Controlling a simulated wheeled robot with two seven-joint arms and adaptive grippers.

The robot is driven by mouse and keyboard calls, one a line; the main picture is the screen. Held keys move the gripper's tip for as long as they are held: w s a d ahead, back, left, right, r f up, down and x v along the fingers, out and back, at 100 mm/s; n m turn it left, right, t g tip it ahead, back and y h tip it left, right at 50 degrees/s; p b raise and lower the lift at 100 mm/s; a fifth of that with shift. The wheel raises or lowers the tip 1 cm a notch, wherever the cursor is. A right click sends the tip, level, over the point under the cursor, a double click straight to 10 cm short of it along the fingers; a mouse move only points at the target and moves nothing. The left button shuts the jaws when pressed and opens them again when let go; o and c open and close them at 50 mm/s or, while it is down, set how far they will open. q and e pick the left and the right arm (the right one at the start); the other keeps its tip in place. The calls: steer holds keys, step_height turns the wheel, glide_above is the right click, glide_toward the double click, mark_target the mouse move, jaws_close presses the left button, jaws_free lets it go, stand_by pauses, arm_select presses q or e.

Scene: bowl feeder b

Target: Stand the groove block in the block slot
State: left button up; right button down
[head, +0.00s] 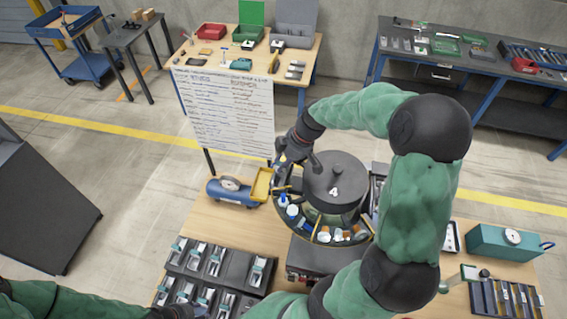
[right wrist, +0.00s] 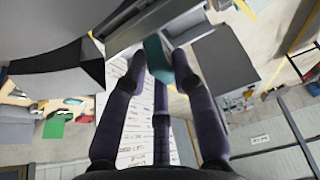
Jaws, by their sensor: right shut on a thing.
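My right gripper (head: 293,163) is over the left rim of the round bowl feeder (head: 286,216), beside its dark central drum marked 4 (head: 335,180). In the right wrist view my right gripper (right wrist: 160,62) is shut on a small teal piece (right wrist: 156,57), which sits between the fingertips and looks like the groove block. The fingers hide part of it, and its groove does not show. The block slot cannot be made out for sure in either view. My left gripper (head: 185,313) shows only in part at the bottom left edge, near the dark racks; its jaws are unclear.
Dark racks (head: 232,268) with several metal pieces stand front left. A blue tank with a gauge (head: 232,190) and a yellow tray (head: 262,184) are left of the feeder. A teal gauge box (head: 503,243) stands at right. Bare wood (head: 212,231) shows between tank and racks.

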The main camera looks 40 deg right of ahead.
steer(key=shift+w+f, duration=0.1)
steer(key=shift+f, duration=0.55)
steer(key=c, duration=1)
jaws_free()
steer(key=shift+f, duration=0.1)
steer(key=shift+d+r, duration=0.1)
steer(key=shift+r, duration=0.35)
steer(key=b+v, duration=0.1)
steer(key=v, duration=1)
steer(key=shift+r, duration=0.2)
